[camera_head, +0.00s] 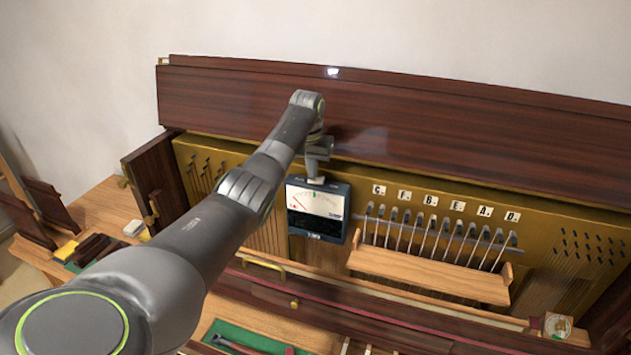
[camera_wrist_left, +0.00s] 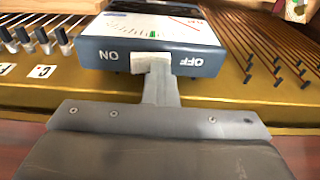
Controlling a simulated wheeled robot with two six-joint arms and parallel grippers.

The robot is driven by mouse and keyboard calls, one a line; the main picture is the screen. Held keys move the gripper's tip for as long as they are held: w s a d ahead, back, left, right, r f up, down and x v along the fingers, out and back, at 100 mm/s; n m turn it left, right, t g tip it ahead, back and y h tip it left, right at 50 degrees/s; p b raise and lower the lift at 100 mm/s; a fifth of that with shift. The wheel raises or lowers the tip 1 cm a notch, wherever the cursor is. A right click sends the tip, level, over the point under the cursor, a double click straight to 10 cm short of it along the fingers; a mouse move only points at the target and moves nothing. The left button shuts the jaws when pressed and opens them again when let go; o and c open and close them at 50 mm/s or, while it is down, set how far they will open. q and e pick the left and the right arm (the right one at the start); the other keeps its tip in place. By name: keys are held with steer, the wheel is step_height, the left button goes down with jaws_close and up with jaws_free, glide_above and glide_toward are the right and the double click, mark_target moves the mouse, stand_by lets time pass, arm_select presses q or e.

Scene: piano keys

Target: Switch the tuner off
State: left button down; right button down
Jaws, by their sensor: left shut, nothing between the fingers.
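The tuner (camera_head: 317,206) is a dark blue box with a pale dial, in front of the brass-coloured panel in the head view. In the left wrist view the tuner (camera_wrist_left: 110,45) appears upside down, with ON and OFF printed on its top edge. My left gripper (camera_head: 316,180) is shut and empty at the tuner's top edge. In the left wrist view its fingertips (camera_wrist_left: 159,75) overlap the switch; I cannot tell whether they touch it. My right gripper is out of view.
Right of the tuner, several tuning pins (camera_head: 430,230) stand behind a wooden rail (camera_head: 430,273), under lettered tiles. A dark wooden board (camera_head: 400,125) runs behind my left arm. Tools lie on green felt (camera_head: 240,338) in front.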

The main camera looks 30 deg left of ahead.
arm_select(q)
steer(key=shift+w+r+p, duration=0.1)
steer(key=shift+r+p, duration=0.25)
steer(key=shift+r, duration=0.65)
step_height(320, 180, up, 2)
steer(key=shift+r, duration=1.3)
steer(key=shift+f, duration=0.1)
